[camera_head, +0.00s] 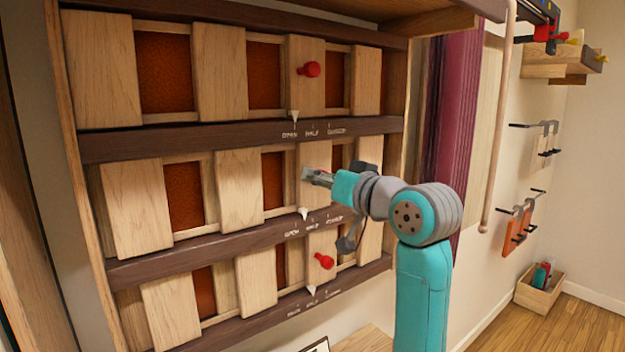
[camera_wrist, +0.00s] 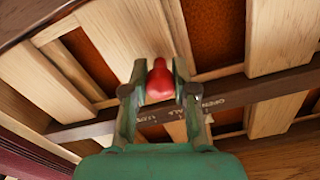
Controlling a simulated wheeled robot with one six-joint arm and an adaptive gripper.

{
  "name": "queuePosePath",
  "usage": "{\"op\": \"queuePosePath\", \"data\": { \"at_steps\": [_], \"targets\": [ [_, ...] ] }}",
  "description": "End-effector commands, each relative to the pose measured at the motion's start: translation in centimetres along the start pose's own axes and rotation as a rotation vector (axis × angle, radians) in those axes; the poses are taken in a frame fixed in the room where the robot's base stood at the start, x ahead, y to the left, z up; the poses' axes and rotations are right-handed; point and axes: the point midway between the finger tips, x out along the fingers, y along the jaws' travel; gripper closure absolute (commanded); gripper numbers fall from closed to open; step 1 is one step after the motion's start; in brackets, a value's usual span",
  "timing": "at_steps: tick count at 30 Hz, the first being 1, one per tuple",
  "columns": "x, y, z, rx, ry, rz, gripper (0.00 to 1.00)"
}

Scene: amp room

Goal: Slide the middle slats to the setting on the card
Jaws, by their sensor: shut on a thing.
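The middle row of wooden slats (camera_head: 240,183) stands between dark rails, with orange-brown cloth showing in its gaps. My gripper (camera_head: 310,176) is at this row's right part, against a pale slat (camera_head: 313,195). In the wrist view my gripper (camera_wrist: 160,92) is shut on a red knob (camera_wrist: 160,80) fixed to that slat. The knob is hidden in the head view. The middle row's white pointer (camera_head: 304,213) stands between the OPEN and HALF labels on the middle rail (camera_head: 180,257), seemingly nearer HALF. No readable setting card shows.
The top row has a red knob (camera_head: 309,69) and its pointer (camera_head: 295,116) by OPEN. The bottom row has a red knob (camera_head: 323,261) and its pointer (camera_head: 311,291) by HALF. A purple curtain (camera_head: 458,120) hangs to the right.

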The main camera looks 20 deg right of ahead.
Motion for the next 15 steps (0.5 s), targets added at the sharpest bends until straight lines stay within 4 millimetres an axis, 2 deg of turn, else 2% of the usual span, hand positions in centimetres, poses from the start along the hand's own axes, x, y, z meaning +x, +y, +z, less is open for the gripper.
{"op": "queuePosePath", "data": {
  "at_steps": [1,3,11,12,15],
  "targets": [
    [-0.05,1.09,-0.36,0.001,0.002,0.007,1.00],
    [-0.05,1.87,-0.63,0.001,0.002,0.006,1.00],
    [-0.04,1.95,-0.67,0.000,0.002,0.001,1.00],
    [-0.04,1.95,-0.66,0.000,0.002,0.001,0.71],
    [-0.04,1.95,-0.67,0.000,0.002,0.001,0.47]
  ]
}}
